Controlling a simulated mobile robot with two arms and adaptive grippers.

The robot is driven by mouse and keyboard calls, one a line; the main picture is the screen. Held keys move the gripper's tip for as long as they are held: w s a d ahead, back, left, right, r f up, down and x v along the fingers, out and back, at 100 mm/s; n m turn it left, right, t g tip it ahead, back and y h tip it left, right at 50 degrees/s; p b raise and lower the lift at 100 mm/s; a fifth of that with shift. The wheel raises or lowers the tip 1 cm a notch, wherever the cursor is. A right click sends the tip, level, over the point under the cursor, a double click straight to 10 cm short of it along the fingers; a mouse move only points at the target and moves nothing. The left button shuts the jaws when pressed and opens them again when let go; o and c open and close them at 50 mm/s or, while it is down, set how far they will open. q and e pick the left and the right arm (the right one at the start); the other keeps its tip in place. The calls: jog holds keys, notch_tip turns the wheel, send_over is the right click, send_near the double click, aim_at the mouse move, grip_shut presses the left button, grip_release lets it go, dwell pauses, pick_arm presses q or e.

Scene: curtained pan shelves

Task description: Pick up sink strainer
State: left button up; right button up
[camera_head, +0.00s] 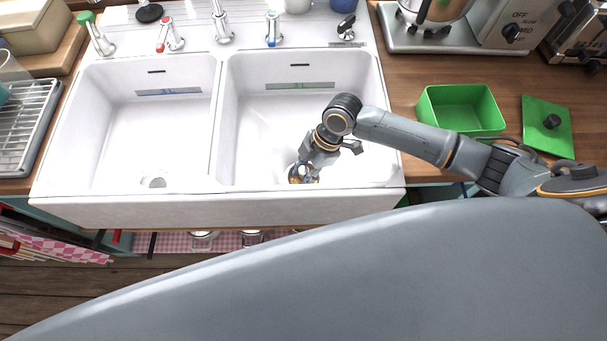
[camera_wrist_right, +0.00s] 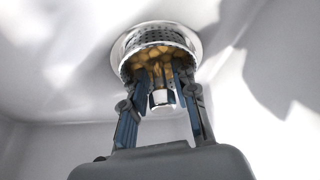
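The sink strainer (camera_wrist_right: 160,50) is a round metal perforated basket with yellowish bits in it and a metal knob (camera_wrist_right: 160,98) at its centre. In the right wrist view it sits at the drain of the white basin. My right gripper (camera_wrist_right: 161,72) reaches into it, one finger on each side of the knob, tips among the yellow bits. I cannot tell whether the fingers press on the knob or stem. In the head view my right gripper (camera_head: 303,174) is down in the right basin, partly covering the strainer (camera_head: 294,174). My left gripper is not in view.
The right basin (camera_head: 255,140) has walls and a front rim close to my right gripper. The left basin (camera_head: 150,130) is empty. Several taps (camera_head: 222,22) stand behind. A green open box (camera_head: 460,106) and green lid (camera_head: 548,128) lie on the right counter (camera_head: 400,75).

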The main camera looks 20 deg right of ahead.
grip_shut()
